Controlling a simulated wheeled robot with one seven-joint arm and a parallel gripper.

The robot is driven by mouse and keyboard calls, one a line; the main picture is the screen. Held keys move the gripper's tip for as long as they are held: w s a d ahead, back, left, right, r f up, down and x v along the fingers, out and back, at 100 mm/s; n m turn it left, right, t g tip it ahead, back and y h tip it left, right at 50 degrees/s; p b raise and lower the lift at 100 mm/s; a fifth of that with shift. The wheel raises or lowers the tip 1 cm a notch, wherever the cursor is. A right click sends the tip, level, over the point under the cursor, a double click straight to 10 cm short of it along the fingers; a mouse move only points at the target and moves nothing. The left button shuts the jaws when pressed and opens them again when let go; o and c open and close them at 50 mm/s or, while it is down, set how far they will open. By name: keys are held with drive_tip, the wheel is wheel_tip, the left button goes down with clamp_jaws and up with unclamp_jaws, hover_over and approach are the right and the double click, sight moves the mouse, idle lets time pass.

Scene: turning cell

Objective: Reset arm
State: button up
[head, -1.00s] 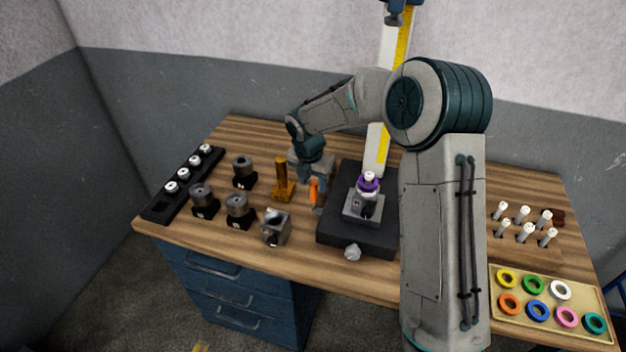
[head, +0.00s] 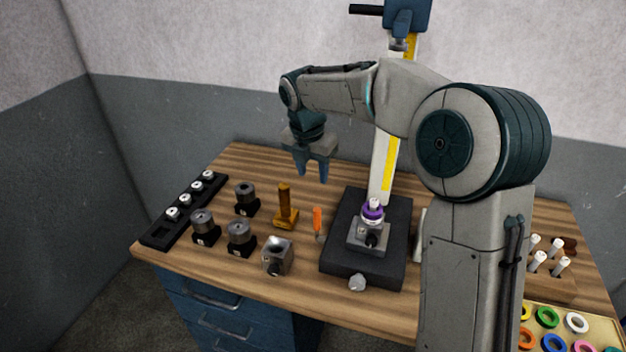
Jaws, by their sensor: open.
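My gripper (head: 311,178) is open and empty, pointing down above the back of the wooden table (head: 262,160). It is apart from everything on the table. An orange-handled tool (head: 318,222) stands upright in front of it, left of the dark base plate. A brown upright piece on a foot (head: 286,208) stands to its left. My arm arches over from the right and hides part of the table.
A dark base plate (head: 338,262) bears a grey block (head: 366,236) with a purple ring (head: 372,213). A white and yellow column (head: 386,165) rises behind it. Dark cylindrical pieces and a black rack (head: 160,240) stand left. White pegs and a ring tray (head: 600,325) lie right.

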drive_tip(key=s+d+f+m+b, duration=0.1)
drive_tip(key=s+d+m, duration=0.4)
drive_tip(key=s+m, duration=0.4)
drive_tip(key=s+d+f+m+t+b, duration=0.1)
drive_tip(key=s+d+m, duration=0.5)
drive_tip(key=s+m, duration=0.3)
drive_tip(key=s+d+f+m+t+b, duration=0.1)
drive_tip(key=s+d+m, duration=0.4)
drive_tip(key=s+m, duration=0.5)
drive_tip(key=shift+d+m+y+b, duration=0.3)
drive_tip(key=shift+d+m+y, duration=0.1)
drive_tip(key=shift+m, duration=0.8)
drive_tip(key=shift+f, duration=0.1)
